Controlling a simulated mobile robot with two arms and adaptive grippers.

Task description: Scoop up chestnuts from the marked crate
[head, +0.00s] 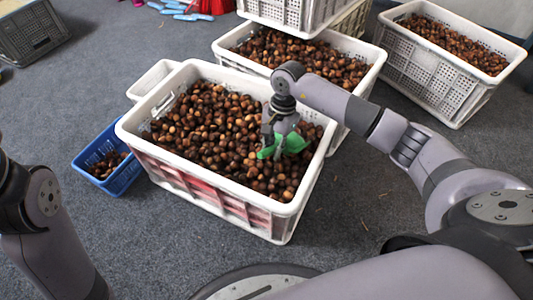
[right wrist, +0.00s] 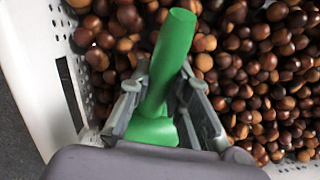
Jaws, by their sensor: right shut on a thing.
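A white crate (head: 137,143) with red marking on its near side stands in the middle, filled with brown chestnuts (head: 215,130). My right gripper (head: 274,141) is over the right part of this crate, shut on a green scoop (head: 292,144). In the right wrist view the green scoop (right wrist: 172,50) sits between the two fingers (right wrist: 160,100), with chestnuts (right wrist: 255,75) beneath and around it. Whether the scoop holds chestnuts cannot be seen. My left arm shows at the left edge of the head view, but its gripper is out of the picture.
A small blue basket (head: 125,175) with a few chestnuts stands left of the crate. A white container (head: 152,78) is behind it. More white crates of chestnuts stand behind (head: 228,40) and at the back right (head: 450,85). Grey floor is free at the left.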

